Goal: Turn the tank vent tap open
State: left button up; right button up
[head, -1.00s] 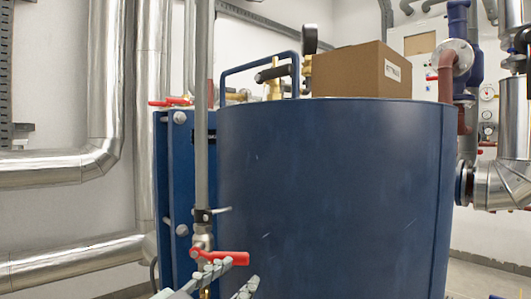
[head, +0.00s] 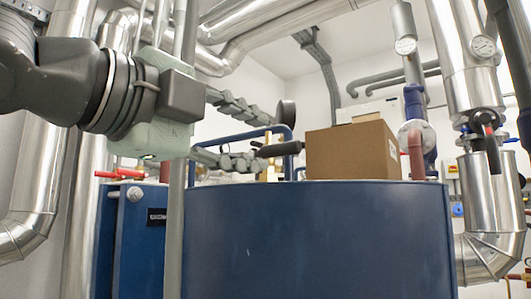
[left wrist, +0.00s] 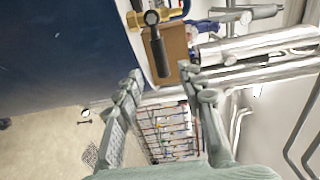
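The tank vent tap is a brass valve with a dark lever (head: 278,149) on top of the blue tank (head: 315,240). The left wrist view shows the lever (left wrist: 158,55) and brass body (left wrist: 140,19) more clearly. My left gripper (head: 263,137) is open, reaching in from the left above the tank's rim. In the left wrist view the lever's free end lies between the open fingertips (left wrist: 161,74); I cannot tell whether they touch it. My right gripper is out of view.
A cardboard box (head: 352,160) sits on the tank just right of the lever. A round black gauge (head: 286,113) stands behind the fingertips. A vertical grey pipe (head: 176,225) runs in front of the tank's left side. A red-handled tap (head: 120,174) is at left.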

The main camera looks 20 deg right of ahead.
aim_at(280, 149)
pick_arm(q)
jog(key=x, duration=0.7)
jog(key=shift+w+d, duration=0.15)
jog(key=shift+d, duration=0.2)
jog(key=shift+c, duration=0.4)
grip_shut()
